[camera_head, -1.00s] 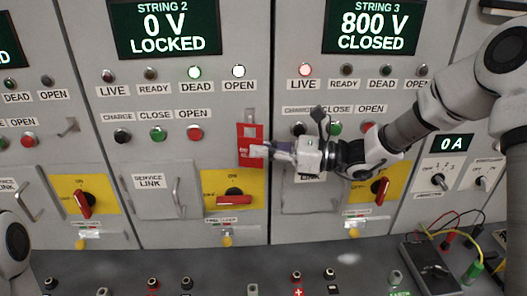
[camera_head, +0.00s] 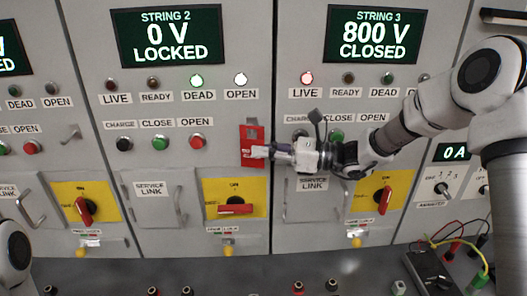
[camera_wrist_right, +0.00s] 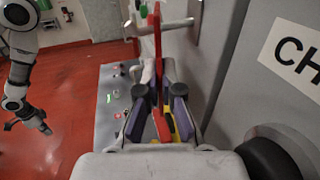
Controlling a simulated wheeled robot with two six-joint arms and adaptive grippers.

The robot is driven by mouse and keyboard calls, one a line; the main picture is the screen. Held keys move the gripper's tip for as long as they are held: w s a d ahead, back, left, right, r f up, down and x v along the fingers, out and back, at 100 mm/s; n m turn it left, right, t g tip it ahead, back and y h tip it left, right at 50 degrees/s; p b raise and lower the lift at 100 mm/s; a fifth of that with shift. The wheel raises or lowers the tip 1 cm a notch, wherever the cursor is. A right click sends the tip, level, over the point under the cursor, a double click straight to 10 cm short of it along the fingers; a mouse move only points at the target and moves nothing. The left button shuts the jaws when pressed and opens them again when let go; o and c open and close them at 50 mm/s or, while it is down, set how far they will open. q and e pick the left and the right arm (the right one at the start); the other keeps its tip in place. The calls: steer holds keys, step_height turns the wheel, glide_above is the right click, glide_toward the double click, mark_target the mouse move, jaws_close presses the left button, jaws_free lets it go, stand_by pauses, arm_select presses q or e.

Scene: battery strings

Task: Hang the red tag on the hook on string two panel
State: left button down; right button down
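The red tag (camera_head: 251,151) is upright in front of the string two panel, below its OPEN lamp. My right gripper (camera_head: 270,152) comes from the right and is shut on the tag. In the right wrist view the tag (camera_wrist_right: 160,122) stands between the two fingers (camera_wrist_right: 160,95). The hook (camera_head: 251,121) on the string two panel is a small grey piece at the tag's top edge. I cannot tell whether the tag's hole is around it. My left gripper (camera_wrist_right: 38,122) is small and far off in the right wrist view; its finger state is unclear.
The grey bench (camera_head: 210,272) runs along the front. A dark meter box with leads (camera_head: 430,270) is at right.

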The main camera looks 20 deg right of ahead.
steer(key=c, duration=1.2)
jaws_free()
steer(key=shift+c, duration=0.2)
steer(key=v, duration=1.2)
